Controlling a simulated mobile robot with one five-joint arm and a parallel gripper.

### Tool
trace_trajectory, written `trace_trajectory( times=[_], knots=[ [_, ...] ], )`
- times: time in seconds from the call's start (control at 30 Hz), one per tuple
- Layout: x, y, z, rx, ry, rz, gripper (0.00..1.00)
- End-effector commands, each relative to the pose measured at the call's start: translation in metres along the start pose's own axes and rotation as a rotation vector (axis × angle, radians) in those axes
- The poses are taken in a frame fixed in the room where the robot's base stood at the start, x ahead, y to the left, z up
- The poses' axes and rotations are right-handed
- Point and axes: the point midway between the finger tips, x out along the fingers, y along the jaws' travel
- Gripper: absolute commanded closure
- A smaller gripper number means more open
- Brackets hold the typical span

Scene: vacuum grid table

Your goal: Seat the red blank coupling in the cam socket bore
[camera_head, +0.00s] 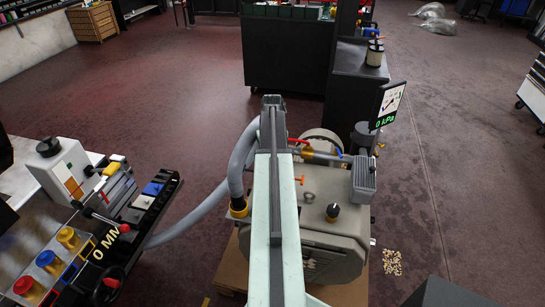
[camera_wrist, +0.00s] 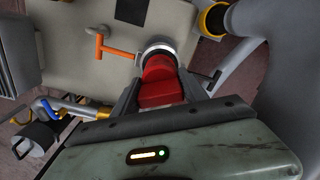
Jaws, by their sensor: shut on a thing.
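My gripper (camera_wrist: 160,82) is shut on the red blank coupling (camera_wrist: 160,92), with one dark finger on each side of it. The far end of the coupling meets a silver ring (camera_wrist: 157,48), which looks like the cam socket. I cannot tell how deep the coupling sits, because its own body covers the bore. A dark lever (camera_wrist: 211,79) sticks out right of the coupling. In the head view my arm covers this spot, so the coupling cannot be made out there.
An orange T-handle (camera_wrist: 112,48) stands left of the ring on the beige pump housing. A thick grey hose (camera_wrist: 262,25) runs at the upper right. In the head view, a gauge panel (camera_head: 390,103) reads 0 kPa, and a bench with coloured cups (camera_head: 48,262) is left.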

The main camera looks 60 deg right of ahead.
Motion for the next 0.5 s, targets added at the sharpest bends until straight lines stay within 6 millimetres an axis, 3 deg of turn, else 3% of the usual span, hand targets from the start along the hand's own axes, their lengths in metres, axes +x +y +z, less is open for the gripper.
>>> trace_trajectory(
  times=[0.5],
  knots=[
    [0.0069, 0.0009, 0.0002, 0.001, 0.000, 0.000, 1.00]
  ],
)
